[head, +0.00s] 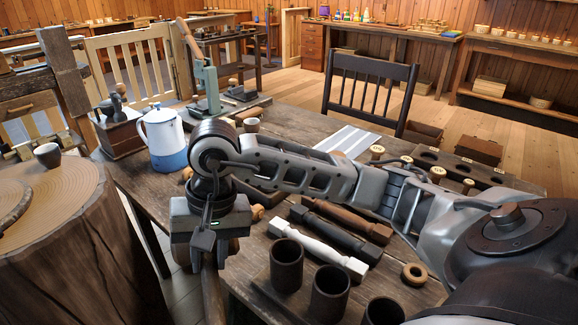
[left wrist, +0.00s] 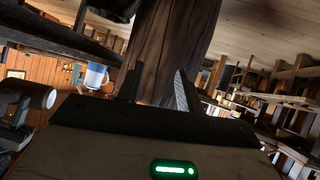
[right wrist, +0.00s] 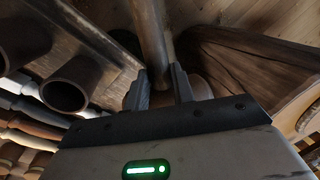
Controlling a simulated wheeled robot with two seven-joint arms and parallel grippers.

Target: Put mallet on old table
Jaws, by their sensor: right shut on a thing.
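My right gripper (head: 208,262) hangs over the front left edge of the old table (head: 285,128), a dark weathered plank top. In the right wrist view its fingers (right wrist: 160,88) are shut on a brown wooden handle, which I take to be the mallet (right wrist: 151,35). A rounded brown part shows behind the fingers, perhaps its head. In the head view the gripper hides most of the mallet. My left gripper is outside the head view. In the left wrist view its fingers (left wrist: 158,92) are apart with nothing seen between them, in front of dark wood.
A blue-white pot (head: 165,140), a grinder (head: 118,130) and a green press (head: 205,80) stand at the table's back left. Dark cups (head: 287,265) and turned spindles (head: 318,242) lie right of my gripper. A stump (head: 75,250) stands left; a chair (head: 370,90) is behind.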

